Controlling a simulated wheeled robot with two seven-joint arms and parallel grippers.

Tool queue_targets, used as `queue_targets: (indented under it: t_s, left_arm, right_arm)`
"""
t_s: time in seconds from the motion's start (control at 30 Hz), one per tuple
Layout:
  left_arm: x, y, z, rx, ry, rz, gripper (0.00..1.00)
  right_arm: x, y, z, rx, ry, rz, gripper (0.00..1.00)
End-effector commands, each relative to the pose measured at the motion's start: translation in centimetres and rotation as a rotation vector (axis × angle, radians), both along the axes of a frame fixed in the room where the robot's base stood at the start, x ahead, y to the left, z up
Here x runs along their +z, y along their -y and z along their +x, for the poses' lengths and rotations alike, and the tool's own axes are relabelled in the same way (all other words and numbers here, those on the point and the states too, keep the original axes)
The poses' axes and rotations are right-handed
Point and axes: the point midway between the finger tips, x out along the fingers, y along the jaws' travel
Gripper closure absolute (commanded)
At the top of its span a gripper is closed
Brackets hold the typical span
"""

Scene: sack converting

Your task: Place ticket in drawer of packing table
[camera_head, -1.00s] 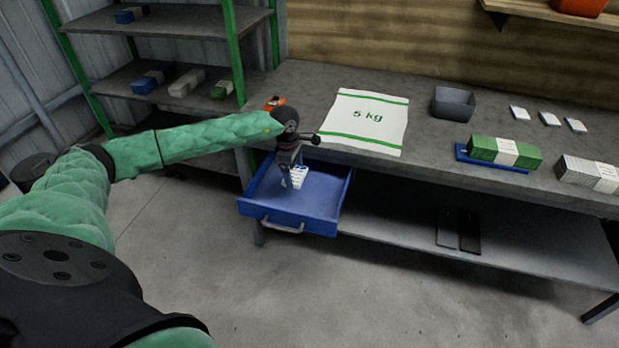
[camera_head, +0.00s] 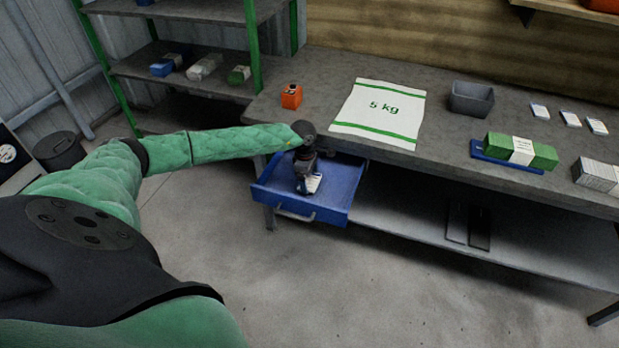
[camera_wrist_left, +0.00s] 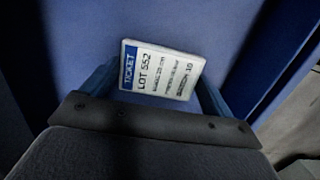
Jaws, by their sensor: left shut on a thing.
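The ticket (camera_wrist_left: 160,72) is a small white card with a blue "TICKET" band and "LOT 552" printed on it. It also shows in the head view (camera_head: 314,183). My left gripper (camera_head: 308,184) is shut on the ticket and points down inside the open blue drawer (camera_head: 335,195). In the left wrist view the ticket sits between the fingers with blue drawer surface behind it; whether it touches the drawer floor I cannot tell. The drawer is pulled out from under the left end of the packing table (camera_head: 440,135). My right gripper is not in view.
On the table lie a white "5 kg" sack (camera_head: 380,110), a grey bin (camera_head: 471,98), a green bundle on a blue tray (camera_head: 518,151), small white cards (camera_head: 570,118) and an orange device (camera_head: 291,96). A shelf rack (camera_head: 190,75) stands at the back left. The floor in front is clear.

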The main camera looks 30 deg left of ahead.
Motion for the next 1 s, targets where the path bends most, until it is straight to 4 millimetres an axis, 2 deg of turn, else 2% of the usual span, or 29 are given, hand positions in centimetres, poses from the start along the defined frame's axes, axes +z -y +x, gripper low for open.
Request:
queue_targets:
  t_s: [0.2,0.73,0.77,0.8,1.0]
  left_arm:
    - [-0.8,0.1,0.0,-0.001,0.001,-0.001,0.36]
    - [-1.0,0.0,0.0,0.000,0.001,-0.001,0.36]
    - [-1.0,0.0,0.0,0.000,0.001,-0.001,0.08]
    - [-1.0,0.0,0.0,0.000,0.000,-0.001,0.00]
    - [-0.9,0.0,0.0,0.000,0.000,-0.001,0.00]
  right_arm:
    - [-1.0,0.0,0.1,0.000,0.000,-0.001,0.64]
    - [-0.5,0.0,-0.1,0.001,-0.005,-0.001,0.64]
    - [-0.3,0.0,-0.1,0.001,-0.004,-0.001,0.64]
    - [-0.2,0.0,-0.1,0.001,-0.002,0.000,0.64]
    - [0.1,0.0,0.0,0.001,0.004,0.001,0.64]
